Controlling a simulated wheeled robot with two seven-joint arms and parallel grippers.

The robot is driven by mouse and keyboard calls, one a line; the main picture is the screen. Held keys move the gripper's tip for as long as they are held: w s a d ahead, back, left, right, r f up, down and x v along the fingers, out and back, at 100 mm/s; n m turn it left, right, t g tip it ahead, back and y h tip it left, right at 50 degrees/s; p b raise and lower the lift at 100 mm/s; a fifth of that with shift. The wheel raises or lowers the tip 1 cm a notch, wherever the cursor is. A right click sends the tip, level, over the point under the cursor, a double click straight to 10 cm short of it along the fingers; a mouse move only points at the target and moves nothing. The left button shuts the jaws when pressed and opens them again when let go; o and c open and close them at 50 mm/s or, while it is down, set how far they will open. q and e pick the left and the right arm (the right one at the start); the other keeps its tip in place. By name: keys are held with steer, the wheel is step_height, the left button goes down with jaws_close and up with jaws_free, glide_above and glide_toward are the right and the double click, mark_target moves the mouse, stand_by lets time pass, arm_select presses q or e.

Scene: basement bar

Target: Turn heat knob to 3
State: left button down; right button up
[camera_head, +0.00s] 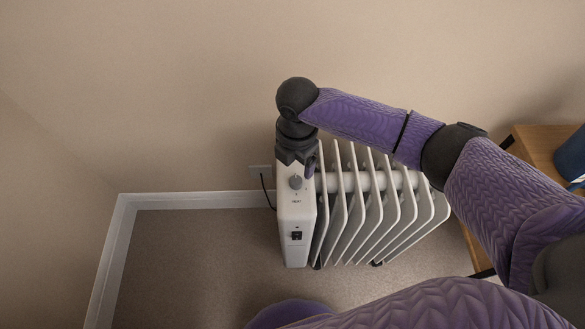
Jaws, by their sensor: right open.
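A white oil-filled radiator (388,214) with several fins stands on the floor by the wall. Its control panel (296,215) is on the narrow left end. The grey round heat knob (295,182) sits near the top of the panel, above a small "HEAT" label; its number marks are too small to read. A black switch (296,236) is lower on the panel. My right gripper (297,168) points down from above, open, its fingers just above or at the knob; I cannot tell whether they touch it. My left gripper is not in view.
A wall outlet (259,170) with a black cord is left of the radiator. A wooden table (541,142) with a blue object (572,158) stands at the right. The carpet (200,262) left of the radiator is clear; walls close off the back and left.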

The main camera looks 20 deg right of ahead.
mark_target(296, 180)
step_height(296, 180, down, 7)
steer(key=b, duration=0.3)
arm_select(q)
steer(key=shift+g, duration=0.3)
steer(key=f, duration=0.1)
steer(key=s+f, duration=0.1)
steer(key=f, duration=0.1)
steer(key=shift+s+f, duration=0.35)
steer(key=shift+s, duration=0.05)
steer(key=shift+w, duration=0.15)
arm_select(e)
steer(key=c, duration=0.4)
jaws_close()
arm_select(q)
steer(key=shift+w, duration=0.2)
